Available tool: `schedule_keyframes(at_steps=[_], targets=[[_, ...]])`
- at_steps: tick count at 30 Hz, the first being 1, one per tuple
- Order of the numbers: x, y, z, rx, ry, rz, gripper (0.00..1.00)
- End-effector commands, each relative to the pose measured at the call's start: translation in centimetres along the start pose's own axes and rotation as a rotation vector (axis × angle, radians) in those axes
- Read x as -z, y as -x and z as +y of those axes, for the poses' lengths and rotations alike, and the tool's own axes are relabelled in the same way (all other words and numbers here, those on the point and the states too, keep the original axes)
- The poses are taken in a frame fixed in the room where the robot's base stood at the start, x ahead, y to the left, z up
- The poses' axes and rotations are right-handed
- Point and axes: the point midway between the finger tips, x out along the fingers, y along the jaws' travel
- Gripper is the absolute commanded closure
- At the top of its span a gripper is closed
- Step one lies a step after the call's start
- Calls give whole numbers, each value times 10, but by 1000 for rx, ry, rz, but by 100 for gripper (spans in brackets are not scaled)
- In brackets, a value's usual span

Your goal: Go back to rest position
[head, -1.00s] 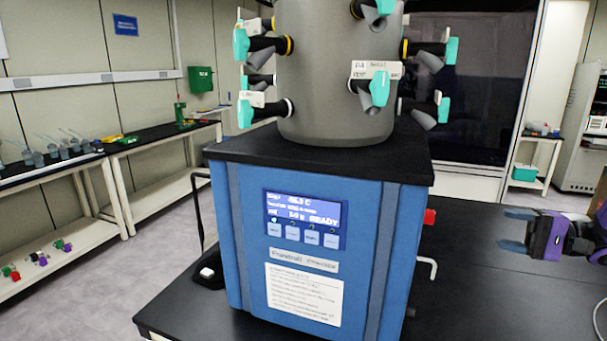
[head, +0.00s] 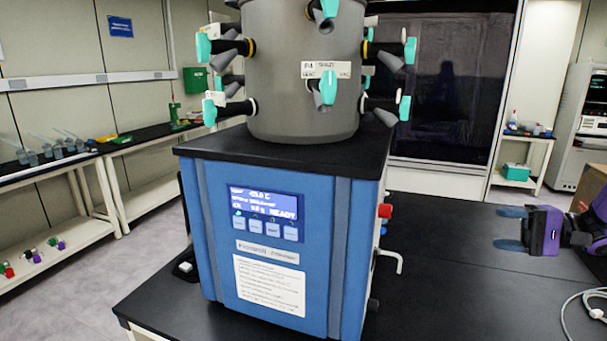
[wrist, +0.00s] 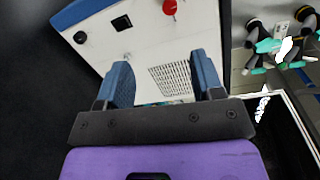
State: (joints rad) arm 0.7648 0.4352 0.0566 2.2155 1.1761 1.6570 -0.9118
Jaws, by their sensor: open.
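My gripper (head: 511,229) is at the right of the head view, above the black bench and to the right of the freeze dryer, apart from it. Its two blue fingers (wrist: 163,82) are spread with nothing between them in the wrist view. The blue freeze dryer (head: 215,250) stands on the bench, with a lit display (head: 264,203) reading READY. A grey chamber (head: 300,100) with several teal-handled valves sits on its black top. The wrist view shows the dryer's white side panel (wrist: 130,50) with a red knob (wrist: 170,7) and a vent grille (wrist: 172,78).
The black bench (head: 450,290) is clear between the dryer and my gripper, apart from a bent white tap (head: 392,260) on the dryer's side. A white cable (head: 572,305) lies at the bench's right. A side table with cups (head: 48,152) stands at the left.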

Motion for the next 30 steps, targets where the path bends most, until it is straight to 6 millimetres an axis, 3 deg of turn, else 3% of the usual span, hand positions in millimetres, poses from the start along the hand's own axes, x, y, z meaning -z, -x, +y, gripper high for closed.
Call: schedule_keyframes(at_steps=[11,21,30], targets=[[-42,-38,-19,-226,-3,-107,39],[-118,-77,-36,-649,61,-193,39],[-180,-85,-45,-1003,212,-143,39]])
